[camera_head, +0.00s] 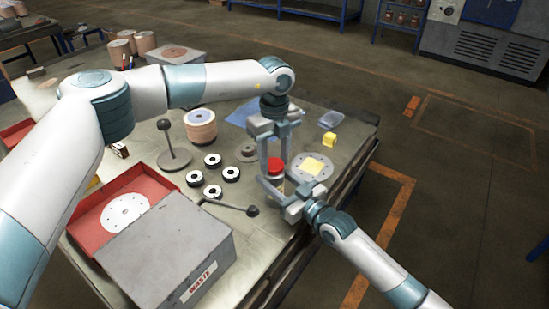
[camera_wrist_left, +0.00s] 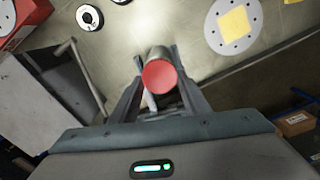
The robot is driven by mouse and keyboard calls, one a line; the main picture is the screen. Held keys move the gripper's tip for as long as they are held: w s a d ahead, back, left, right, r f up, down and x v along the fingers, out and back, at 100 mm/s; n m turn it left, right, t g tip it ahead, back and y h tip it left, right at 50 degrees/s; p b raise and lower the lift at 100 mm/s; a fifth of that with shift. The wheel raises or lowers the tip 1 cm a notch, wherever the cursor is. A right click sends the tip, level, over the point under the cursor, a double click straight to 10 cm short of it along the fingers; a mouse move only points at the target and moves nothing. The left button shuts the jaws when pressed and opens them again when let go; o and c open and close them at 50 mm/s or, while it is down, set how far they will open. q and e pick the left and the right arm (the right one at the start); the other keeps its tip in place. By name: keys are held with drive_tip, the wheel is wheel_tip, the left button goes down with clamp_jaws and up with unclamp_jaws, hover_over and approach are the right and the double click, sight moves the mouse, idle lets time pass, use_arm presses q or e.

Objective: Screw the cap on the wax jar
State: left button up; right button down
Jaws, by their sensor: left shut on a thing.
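The wax jar (camera_head: 279,185) is a small upright cylinder near the right edge of the bench, with its red cap (camera_head: 274,165) at the top. In the left wrist view the red cap (camera_wrist_left: 160,76) lies between my left fingertips, with the grey jar side (camera_wrist_left: 158,53) behind it. My left gripper (camera_head: 274,162) comes down from above and is shut on the cap. I cannot tell whether the cap is seated on the thread. My right gripper (camera_head: 277,187) reaches in from the lower right, its fingers around the jar's body; their contact is partly hidden.
A grey disc with a yellow pad (camera_head: 313,166) lies close right of the jar, a yellow block (camera_head: 329,139) beyond it. Several black-and-white rings (camera_head: 212,160) and a rod with a knob (camera_head: 240,207) lie left. A grey box (camera_head: 165,250) stands front left.

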use_arm(q)
drive_tip(key=m, duration=0.7)
drive_tip(key=shift+a, duration=0.15)
drive_tip(key=m, duration=0.5)
drive_tip(key=shift+a+m, duration=0.1)
drive_tip(key=shift+m, duration=0.3)
drive_tip(key=m, duration=0.7)
drive_tip(key=shift+w+a, duration=0.1)
drive_tip(key=m, duration=0.5)
drive_tip(key=shift+w+m, duration=0.1)
drive_tip(key=shift+m, duration=0.2)
drive_tip(key=m, duration=0.7)
drive_tip(key=shift+w, duration=0.15)
drive_tip(key=m, duration=0.5)
drive_tip(key=shift+w+f+m, duration=0.1)
drive_tip(key=shift+m, duration=0.3)
drive_tip(key=m, duration=0.5)
drive_tip(key=shift+d+m, duration=0.2)
drive_tip(key=shift+m, duration=0.1)
drive_tip(key=m, duration=0.6)
drive_tip(key=shift+d+m, duration=0.1)
drive_tip(key=shift+m, duration=0.3)
